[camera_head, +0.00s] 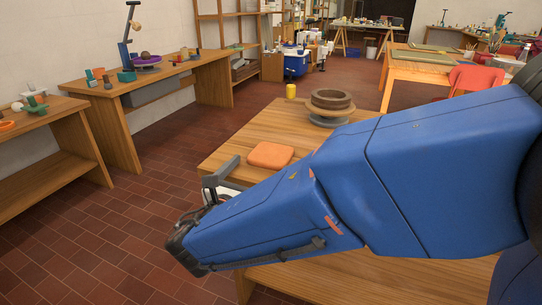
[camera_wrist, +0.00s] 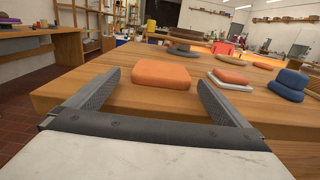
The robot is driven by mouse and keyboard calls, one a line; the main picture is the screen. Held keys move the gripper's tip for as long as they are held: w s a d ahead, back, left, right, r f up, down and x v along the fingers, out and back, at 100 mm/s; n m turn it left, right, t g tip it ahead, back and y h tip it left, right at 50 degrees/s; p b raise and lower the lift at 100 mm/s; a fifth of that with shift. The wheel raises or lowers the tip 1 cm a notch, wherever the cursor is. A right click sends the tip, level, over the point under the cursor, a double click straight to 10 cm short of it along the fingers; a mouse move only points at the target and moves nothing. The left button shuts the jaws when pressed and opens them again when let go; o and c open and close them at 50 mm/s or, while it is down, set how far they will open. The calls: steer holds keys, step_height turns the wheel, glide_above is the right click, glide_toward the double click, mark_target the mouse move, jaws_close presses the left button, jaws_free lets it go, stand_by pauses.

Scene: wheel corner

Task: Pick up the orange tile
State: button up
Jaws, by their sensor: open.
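The orange tile (camera_head: 270,155) lies flat on the wooden table (camera_head: 232,168) near its left corner. In the wrist view the orange tile (camera_wrist: 161,74) sits ahead of my gripper, roughly centred between the fingers and beyond their tips. My gripper (camera_wrist: 156,82) is open and empty, at the near edge of the table.
In the wrist view, an orange piece on a white slab (camera_wrist: 230,79) and a blue piece (camera_wrist: 289,84) lie to the right. Wooden benches (camera_head: 165,75) line the left wall.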

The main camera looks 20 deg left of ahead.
mark_target(267, 157)
steer(key=shift+w+d, duration=0.2)
steer(key=shift+w, duration=1.25)
steer(key=shift+w+d, duration=0.2)
steer(key=shift+w, duration=1.25)
steer(key=shift+c, duration=0.3)
steer(key=shift+r, duration=0.1)
steer(key=c, duration=1.2)
